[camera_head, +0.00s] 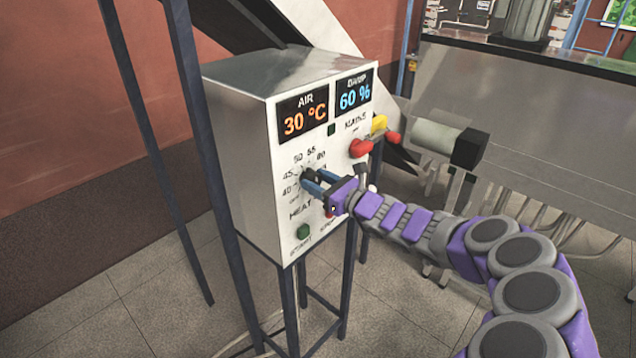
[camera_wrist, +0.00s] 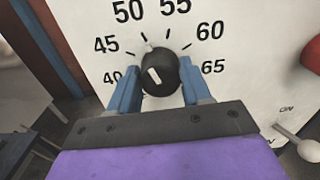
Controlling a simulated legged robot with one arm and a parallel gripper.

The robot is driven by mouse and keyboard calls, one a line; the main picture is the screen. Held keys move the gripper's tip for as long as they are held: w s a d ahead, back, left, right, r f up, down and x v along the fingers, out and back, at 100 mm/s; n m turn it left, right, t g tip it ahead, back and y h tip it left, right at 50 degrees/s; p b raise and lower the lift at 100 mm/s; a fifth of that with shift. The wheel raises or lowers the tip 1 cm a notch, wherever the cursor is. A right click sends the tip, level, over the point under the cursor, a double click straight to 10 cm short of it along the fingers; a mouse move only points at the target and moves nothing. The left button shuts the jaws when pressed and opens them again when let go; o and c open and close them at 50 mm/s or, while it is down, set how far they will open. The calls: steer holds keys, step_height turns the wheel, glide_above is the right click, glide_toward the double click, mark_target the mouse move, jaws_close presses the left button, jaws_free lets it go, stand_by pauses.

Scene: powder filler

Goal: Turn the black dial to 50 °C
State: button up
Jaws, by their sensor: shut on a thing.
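The black dial (camera_wrist: 162,75) is on the white panel, inside an arc of numbers from 40 to 65. Its white mark leans to the upper left, roughly between 45 and 50; the exact reading is hard to tell. My gripper (camera_wrist: 159,82) has its blue fingers on either side of the dial and is shut on it. In the head view my gripper (camera_head: 314,182) is at the panel's heat dial, which its fingers mostly hide. The AIR display (camera_head: 303,115) reads 30 °C.
The metal control box (camera_head: 238,160) stands on dark legs. A display (camera_head: 354,93) reads 60 %. A red knob (camera_head: 361,148) and a small lever (camera_wrist: 309,149) are right of the dial. A green button (camera_head: 303,231) is below. A steel machine (camera_head: 530,110) stands at right.

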steer(key=shift+r, duration=0.1)
steer(key=o, duration=1)
steer(key=shift+d, duration=0.15)
steer(key=v, duration=1.7)
steer(key=shift+d, duration=0.1)
steer(key=shift+s, duration=0.1)
